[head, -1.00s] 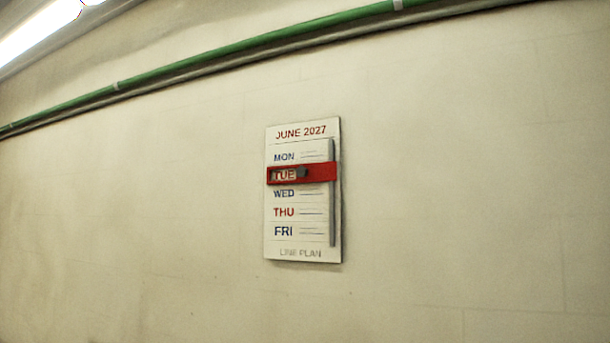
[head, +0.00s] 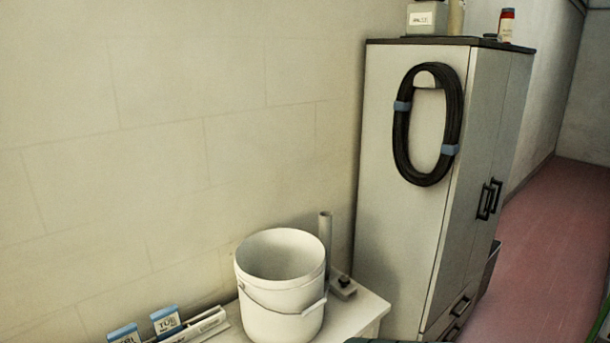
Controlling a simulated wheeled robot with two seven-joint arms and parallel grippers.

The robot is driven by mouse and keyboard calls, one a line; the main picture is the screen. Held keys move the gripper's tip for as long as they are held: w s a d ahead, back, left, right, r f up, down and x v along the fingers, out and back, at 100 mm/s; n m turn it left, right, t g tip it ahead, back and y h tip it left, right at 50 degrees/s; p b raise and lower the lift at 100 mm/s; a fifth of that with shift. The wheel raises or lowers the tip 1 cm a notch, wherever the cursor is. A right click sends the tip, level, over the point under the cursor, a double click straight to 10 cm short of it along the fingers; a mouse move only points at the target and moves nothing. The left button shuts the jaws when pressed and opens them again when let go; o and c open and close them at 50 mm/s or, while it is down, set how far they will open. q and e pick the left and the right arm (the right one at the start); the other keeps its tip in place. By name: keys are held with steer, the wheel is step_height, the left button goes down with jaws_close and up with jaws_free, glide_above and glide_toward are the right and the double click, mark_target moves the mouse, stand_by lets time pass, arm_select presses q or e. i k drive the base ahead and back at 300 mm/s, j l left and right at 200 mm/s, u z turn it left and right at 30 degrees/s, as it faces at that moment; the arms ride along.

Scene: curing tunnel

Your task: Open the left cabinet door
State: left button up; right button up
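A tall grey cabinet (head: 400,230) stands against the wall at the right of the head view, seen mostly from its side. Its front has two doors, seen at a steep angle, and both look shut. The nearer door (head: 465,190) and the farther door (head: 511,120) carry dark handles (head: 489,199) side by side at the middle seam. From its front, the nearer door would be the left one. Drawers with dark handles (head: 460,306) sit below the doors. Neither of my grippers is in view.
A coiled black hose (head: 400,150) hangs on the cabinet's side. A container (head: 427,18) and a red-labelled bottle (head: 507,26) stand on top. A white bucket (head: 281,310) sits on a low bench (head: 368,312). Red floor (head: 560,230) lies clear right of the cabinet.

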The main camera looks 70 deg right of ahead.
mark_target(488, 71)
steer(key=z, duration=3.15)
steer(key=i+l+z, duration=0.15)
steer(key=i+l, duration=0.3)
steer(key=i+l+z, duration=0.15)
steer(key=i+l, duration=0.25)
steer(key=i+l+z, duration=0.15)
steer(key=i+l, duration=0.15)
steer(key=i, duration=0.3)
steer(key=i+l+z, duration=0.15)
steer(key=i+l, duration=0.15)
steer(key=i, duration=0.2)
